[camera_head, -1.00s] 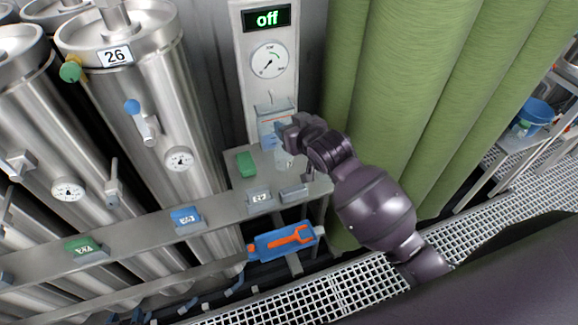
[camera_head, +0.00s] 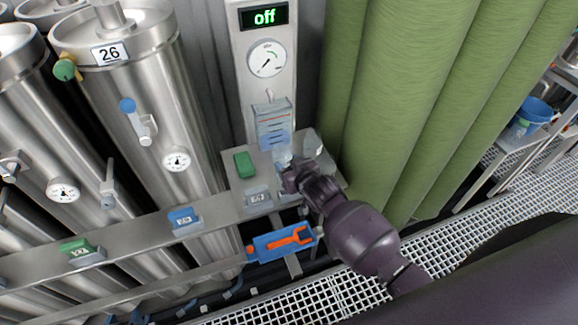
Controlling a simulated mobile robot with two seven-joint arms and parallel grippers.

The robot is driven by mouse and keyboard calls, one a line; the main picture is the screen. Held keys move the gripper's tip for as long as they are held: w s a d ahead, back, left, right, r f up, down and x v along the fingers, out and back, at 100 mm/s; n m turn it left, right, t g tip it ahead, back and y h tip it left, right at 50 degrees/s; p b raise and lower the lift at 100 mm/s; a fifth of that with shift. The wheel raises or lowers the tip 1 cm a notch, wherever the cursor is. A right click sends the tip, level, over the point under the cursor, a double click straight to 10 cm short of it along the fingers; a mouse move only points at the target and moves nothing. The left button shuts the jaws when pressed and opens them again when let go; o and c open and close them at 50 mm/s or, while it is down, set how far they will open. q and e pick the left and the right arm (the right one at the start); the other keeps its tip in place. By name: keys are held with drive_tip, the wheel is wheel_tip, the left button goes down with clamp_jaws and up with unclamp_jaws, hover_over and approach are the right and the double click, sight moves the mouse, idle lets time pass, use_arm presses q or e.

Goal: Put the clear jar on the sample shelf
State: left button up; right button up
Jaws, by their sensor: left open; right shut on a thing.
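My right gripper (camera_head: 290,178) reaches in from the right over the grey ledge (camera_head: 232,170) below the gauge panel. It is shut on a small, pale, see-through thing that looks like the clear jar (camera_head: 283,157). The fingers and dark wrist hide part of it, and I cannot tell whether it touches the ledge. Another pale, glassy shape (camera_head: 312,144) shows just behind the wrist; I cannot tell what it is.
A green block (camera_head: 244,165) and a numbered tag block (camera_head: 258,198) sit on the ledge. A blue tray with an orange wrench (camera_head: 285,241) hangs below. A blue holder (camera_head: 272,125) is on the panel (camera_head: 266,85).

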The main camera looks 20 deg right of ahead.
drive_tip(key=shift+f, duration=0.25)
drive_tip(key=o, duration=0.9)
